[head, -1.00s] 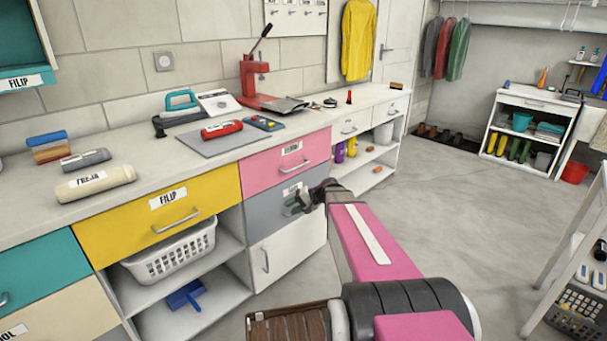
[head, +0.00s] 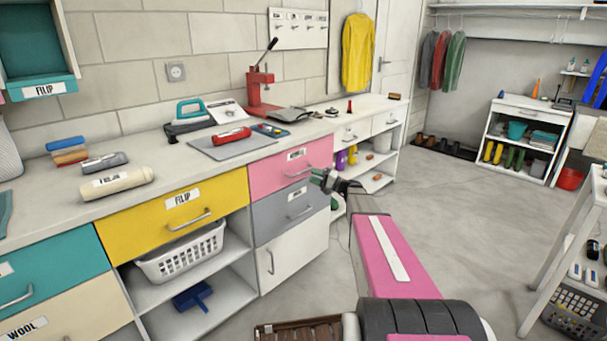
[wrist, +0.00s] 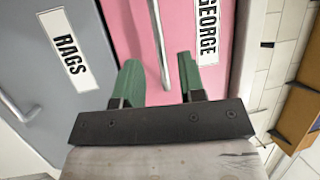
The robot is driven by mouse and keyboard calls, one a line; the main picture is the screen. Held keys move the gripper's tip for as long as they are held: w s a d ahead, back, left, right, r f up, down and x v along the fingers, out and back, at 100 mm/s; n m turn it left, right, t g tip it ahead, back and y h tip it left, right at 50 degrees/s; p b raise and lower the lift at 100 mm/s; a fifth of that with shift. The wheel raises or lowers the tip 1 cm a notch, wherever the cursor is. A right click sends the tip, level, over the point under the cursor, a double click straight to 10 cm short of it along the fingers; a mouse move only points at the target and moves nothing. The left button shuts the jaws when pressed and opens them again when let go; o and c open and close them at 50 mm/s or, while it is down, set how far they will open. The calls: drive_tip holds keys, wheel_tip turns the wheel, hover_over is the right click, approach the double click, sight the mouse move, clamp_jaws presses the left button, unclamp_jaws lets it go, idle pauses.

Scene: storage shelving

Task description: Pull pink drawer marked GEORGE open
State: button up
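The pink drawer (head: 270,177) sits under the worktop, above a grey drawer, and looks closed. Its GEORGE label (wrist: 207,30) reads clearly in the wrist view, beside the drawer's long metal handle (wrist: 159,45). The handle also shows in the head view (head: 300,172). My gripper (head: 322,180) is just in front of the right end of the pink drawer. In the wrist view my gripper (wrist: 160,80) has its two green fingers apart, with the lower end of the handle showing between them. I cannot tell whether the fingers touch the handle.
The grey drawer (head: 285,212) below carries a RAGS label (wrist: 68,48) and its own handle. A yellow FILIP drawer (head: 145,220) is to the left. A white shelf rack (head: 565,260) stands at the right.

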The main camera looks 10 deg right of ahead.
sight(303, 172)
drive_tip(key=shift+x, duration=3)
drive_tip(key=shift+s, duration=0.1)
clamp_jaws()
